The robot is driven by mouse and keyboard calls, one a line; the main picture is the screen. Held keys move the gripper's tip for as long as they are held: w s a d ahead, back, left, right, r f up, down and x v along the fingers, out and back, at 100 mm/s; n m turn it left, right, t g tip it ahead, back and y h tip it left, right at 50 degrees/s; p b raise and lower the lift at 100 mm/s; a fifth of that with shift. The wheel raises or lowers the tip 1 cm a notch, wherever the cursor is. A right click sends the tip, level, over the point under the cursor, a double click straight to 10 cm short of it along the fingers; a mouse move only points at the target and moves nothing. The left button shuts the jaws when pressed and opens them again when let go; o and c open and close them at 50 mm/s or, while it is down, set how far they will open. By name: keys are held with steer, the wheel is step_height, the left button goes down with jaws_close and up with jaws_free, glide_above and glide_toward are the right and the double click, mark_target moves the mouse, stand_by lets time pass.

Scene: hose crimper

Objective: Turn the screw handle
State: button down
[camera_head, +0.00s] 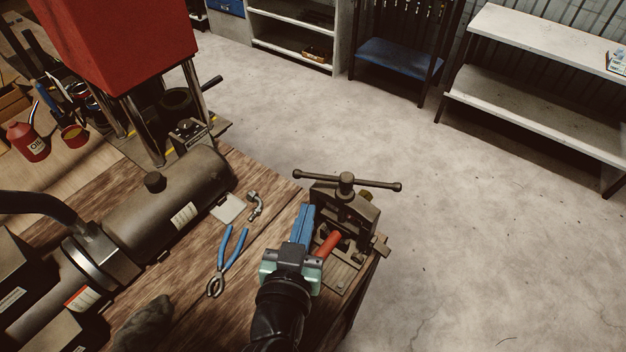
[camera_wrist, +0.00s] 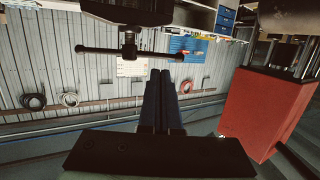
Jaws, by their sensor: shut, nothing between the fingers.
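The hose crimper (camera_head: 355,213) stands at the right corner of the wooden workbench. Its screw handle (camera_head: 347,182) is a dark horizontal bar with round ends on top of the screw; it also shows near the top of the wrist view (camera_wrist: 130,50). My gripper (camera_head: 304,214) has blue fingers, shut together and empty. In the head view it is left of the crimper's body, below the bar's left end. In the wrist view the gripper's fingertips (camera_wrist: 162,75) lie below the bar's right half in the picture, with a gap between. A red cylindrical piece (camera_head: 327,244) sits in the crimper's lower part, beside my gripper.
Blue-handled pliers (camera_head: 228,260) and a metal fitting (camera_head: 255,205) lie on the workbench (camera_head: 275,185) to the left. A large motor-like cylinder (camera_head: 170,205) and a red press (camera_head: 115,45) stand farther left. Open floor lies to the right of the crimper.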

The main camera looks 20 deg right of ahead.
mark_target(313, 177)
steer(key=p+x, duration=0.2)
steer(key=x, duration=0.3)
steer(key=shift+w+r, duration=0.1)
steer(key=shift+r, duration=0.1)
steer(key=shift+p+x, duration=0.3)
steer(key=shift+x, duration=0.7)
steer(key=shift+f, duration=0.2)
steer(key=w+b, duration=0.1)
steer(key=b, duration=0.2)
steer(key=shift+a, duration=0.1)
steer(key=shift+w+r, duration=0.15)
steer(key=shift+r, duration=0.1)
